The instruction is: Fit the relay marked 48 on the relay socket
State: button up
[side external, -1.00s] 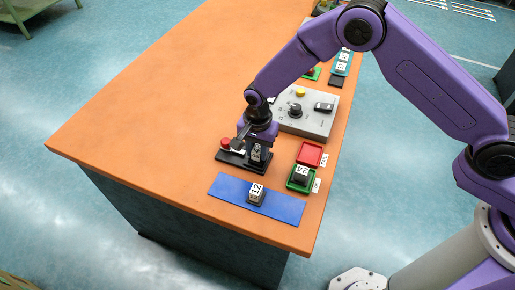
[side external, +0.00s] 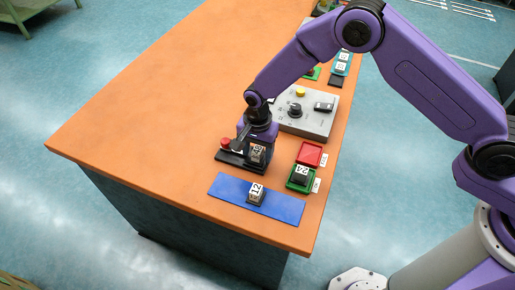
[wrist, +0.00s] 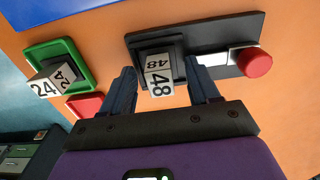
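The relay marked 48 (wrist: 158,82), a small block with white numbered faces, sits on the black relay socket (wrist: 137,42) at one end of a dark plate. It appears upright; whether it is fully seated cannot be told. My gripper (wrist: 160,68) is open, with one finger on each side of the relay and a gap visible on the right side. In the side view, the relay (side external: 257,153) shows between my gripper's fingers over the plate (side external: 226,157).
The plate also carries a red button (wrist: 254,62) and a white strip (wrist: 213,58). A relay marked 24 (wrist: 50,82) sits in a green tray (wrist: 65,52) beside a red tray (side external: 310,153). A relay marked 12 (side external: 256,193) stands on a blue mat (side external: 285,208). A grey control panel (side external: 310,120) lies behind.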

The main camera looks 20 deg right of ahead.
jog(key=shift+r, duration=0.1)
notch_tip(320, 180, up, 17)
jog(key=shift+r, duration=0.15)
dwell(0.4)
jog(key=s+d+r+n, duration=0.3)
jog(key=s+d+n, duration=0.7)
jog(key=s+d, duration=0.3)
jog(key=s+d+r+n, duration=0.3)
jog(key=s+d+n, duration=0.8)
jog(key=s+d, duration=0.3)
jog(key=s, duration=0.3)
jog(key=shift+s+d+r+n, duration=0.15)
jog(key=shift+s+d+n, duration=0.15)
jog(key=shift+s, duration=0.05)
